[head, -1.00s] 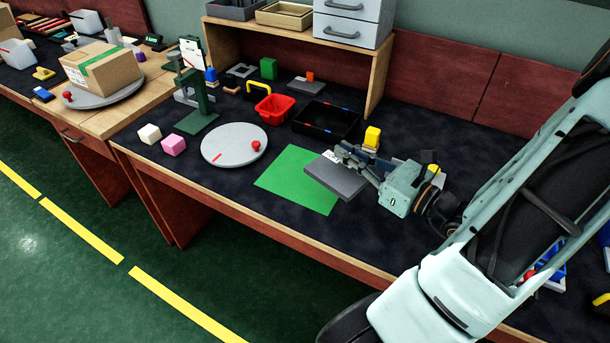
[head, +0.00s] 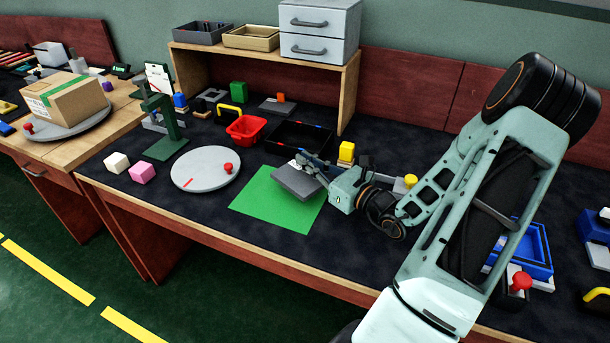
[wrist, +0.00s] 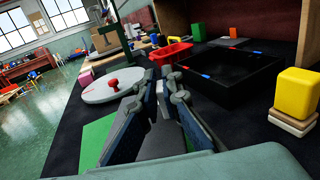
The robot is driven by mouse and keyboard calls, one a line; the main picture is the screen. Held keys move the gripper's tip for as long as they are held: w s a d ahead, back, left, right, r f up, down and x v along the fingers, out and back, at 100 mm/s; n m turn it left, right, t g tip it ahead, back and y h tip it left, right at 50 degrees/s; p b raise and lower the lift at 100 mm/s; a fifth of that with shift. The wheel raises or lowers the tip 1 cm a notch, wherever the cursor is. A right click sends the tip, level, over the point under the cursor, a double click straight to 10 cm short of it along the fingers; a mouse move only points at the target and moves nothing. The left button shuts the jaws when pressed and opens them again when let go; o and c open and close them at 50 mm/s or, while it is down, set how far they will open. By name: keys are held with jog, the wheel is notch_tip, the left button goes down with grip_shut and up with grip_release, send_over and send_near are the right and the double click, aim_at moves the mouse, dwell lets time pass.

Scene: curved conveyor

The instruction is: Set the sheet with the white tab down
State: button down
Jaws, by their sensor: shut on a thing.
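A dark grey sheet (head: 297,181) is held at its right edge by my gripper (head: 316,173), with a small pale mark near its far edge in the head view. The sheet covers the upper right part of a green mat (head: 272,208). Whether it touches the mat or hangs just above it, I cannot tell. In the wrist view the two fingers of my gripper (wrist: 163,98) close on the grey sheet (wrist: 160,138), which is partly hidden by them. The green mat (wrist: 95,142) shows to the left.
A round grey turntable (head: 205,170) with a red knob stands left of the mat. A black tray (head: 300,137) and a red bin (head: 246,130) lie behind. A yellow block (head: 346,151) stands behind my gripper. The wooden table edge (head: 220,249) runs in front.

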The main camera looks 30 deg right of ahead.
aim_at(305, 172)
jog(key=shift+w+f, duration=0.4)
jog(key=shift+f, duration=0.15)
jog(key=shift+f+b, duration=0.55)
jog(key=shift+f, duration=0.95)
jog(key=shift+f, duration=0.2)
jog(key=c, duration=2.1)
grip_release()
jog(key=shift+r, duration=0.2)
jog(key=p+v, duration=0.1)
jog(key=v, duration=1.1)
jog(key=shift+p, duration=0.35)
